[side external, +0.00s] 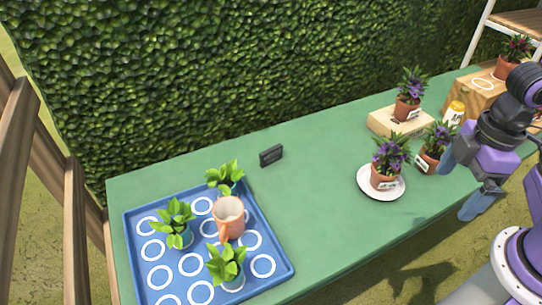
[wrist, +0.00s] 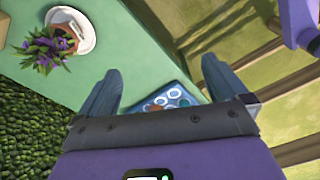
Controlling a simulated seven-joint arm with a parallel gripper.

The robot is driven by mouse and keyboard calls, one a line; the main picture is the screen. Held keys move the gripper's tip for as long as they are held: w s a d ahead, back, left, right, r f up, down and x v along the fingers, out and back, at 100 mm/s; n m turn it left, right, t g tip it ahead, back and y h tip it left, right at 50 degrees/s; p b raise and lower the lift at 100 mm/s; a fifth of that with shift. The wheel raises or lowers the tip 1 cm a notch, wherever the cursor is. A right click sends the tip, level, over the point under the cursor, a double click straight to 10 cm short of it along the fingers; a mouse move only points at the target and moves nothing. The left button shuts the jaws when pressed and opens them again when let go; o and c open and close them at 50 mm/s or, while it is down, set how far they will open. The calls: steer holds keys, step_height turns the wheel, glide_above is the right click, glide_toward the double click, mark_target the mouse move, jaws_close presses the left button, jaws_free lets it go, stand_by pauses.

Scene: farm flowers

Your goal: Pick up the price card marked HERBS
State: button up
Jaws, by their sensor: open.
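A small dark price card (side external: 271,155) stands upright on the green table, just beyond the upper right corner of the blue tray in the side view. Its lettering is too small to read. I do not make it out in the wrist view. My gripper (side external: 463,183) is open and empty at the right end of the table, far to the right of the card. Its two spread fingers also show in the wrist view (wrist: 160,72).
The blue tray (side external: 137,258) holds several leafy plants and an orange mug (side external: 229,218). Purple-flowered pots stand near my gripper, one on a white plate (side external: 397,191), one on a wooden block (side external: 380,125). A hedge (side external: 230,80) runs behind. The table's middle is clear.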

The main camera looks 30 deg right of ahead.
steer(key=w+a+f+m+t+y, duration=0.25)
steer(key=w+a+f, duration=0.35)
steer(key=w+a, duration=0.35)
steer(key=m+t+h, duration=0.1)
steer(key=m+t, duration=0.7)
steer(key=t, duration=0.3)
glide_toward(273, 151)
steer(key=x, duration=0.8)
steer(key=shift+w+a, duration=0.1)
steer(key=shift+w, duration=0.1)
steer(key=c, duration=0.8)
